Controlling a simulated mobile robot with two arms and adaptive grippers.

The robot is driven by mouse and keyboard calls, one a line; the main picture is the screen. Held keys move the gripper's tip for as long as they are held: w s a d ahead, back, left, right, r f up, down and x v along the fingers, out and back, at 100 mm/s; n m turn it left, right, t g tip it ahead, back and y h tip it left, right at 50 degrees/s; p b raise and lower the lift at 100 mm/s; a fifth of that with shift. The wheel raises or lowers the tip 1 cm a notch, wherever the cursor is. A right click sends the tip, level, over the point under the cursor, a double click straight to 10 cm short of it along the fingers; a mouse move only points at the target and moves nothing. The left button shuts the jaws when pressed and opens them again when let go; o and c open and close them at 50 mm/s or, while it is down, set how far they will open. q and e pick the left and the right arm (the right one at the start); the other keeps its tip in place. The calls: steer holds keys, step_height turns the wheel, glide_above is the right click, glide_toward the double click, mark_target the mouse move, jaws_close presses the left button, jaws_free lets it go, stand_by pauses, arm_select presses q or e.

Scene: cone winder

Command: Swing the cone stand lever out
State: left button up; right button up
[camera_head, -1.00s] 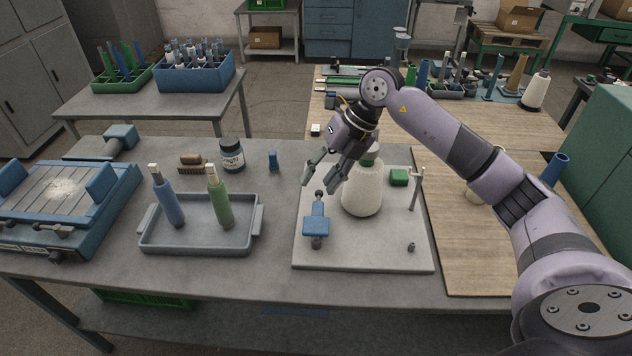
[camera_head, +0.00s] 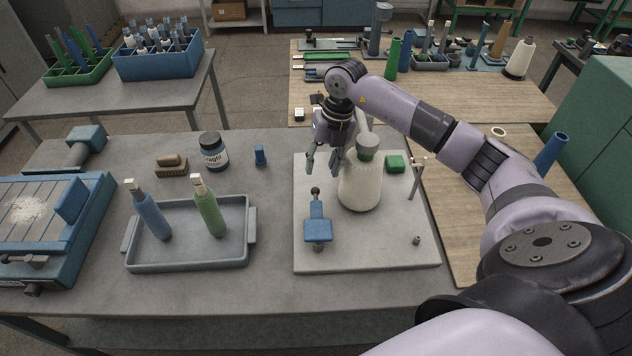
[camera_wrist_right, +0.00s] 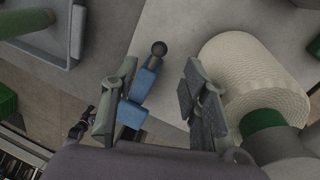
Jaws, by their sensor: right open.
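The cone stand is a pale square base plate (camera_head: 370,247) on the grey table. Its blue lever (camera_head: 317,230) stands at the plate's left side, with a dark ball knob (camera_head: 315,190) at its far end. A cream yarn cone (camera_head: 360,190) with a green top stands right of the lever. My right gripper (camera_head: 324,172) is open and empty, just above and behind the knob. In the right wrist view, the lever (camera_wrist_right: 138,100) and its knob (camera_wrist_right: 158,48) show between the open fingers (camera_wrist_right: 160,95), nearer the left one. I cannot tell whether anything touches.
A grey tray (camera_head: 190,262) holds a blue and a green bobbin to the left. A jar (camera_head: 213,151), a brush (camera_head: 171,165) and a small blue piece (camera_head: 260,155) lie behind it. A thin post (camera_head: 416,180) and green block (camera_head: 395,164) stand right of the cone.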

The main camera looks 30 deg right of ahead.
mark_target(316, 188)
steer(key=f, duration=0.2)
steer(key=a+f, duration=0.1)
steer(key=f, duration=0.2)
steer(key=shift+w+p, duration=0.1)
steer(key=shift+p, duration=0.3)
steer(key=shift+w+a+f, duration=0.15)
steer(key=shift+a+f, duration=0.05)
steer(key=shift+f, duration=1.15)
arm_select(q)
steer(key=shift+w+r, duration=0.4)
steer(key=shift+w, duration=0.35)
steer(key=shift+w+r, duration=0.4)
steer(key=shift+w, duration=0.3)
arm_select(e)
jaws_close()
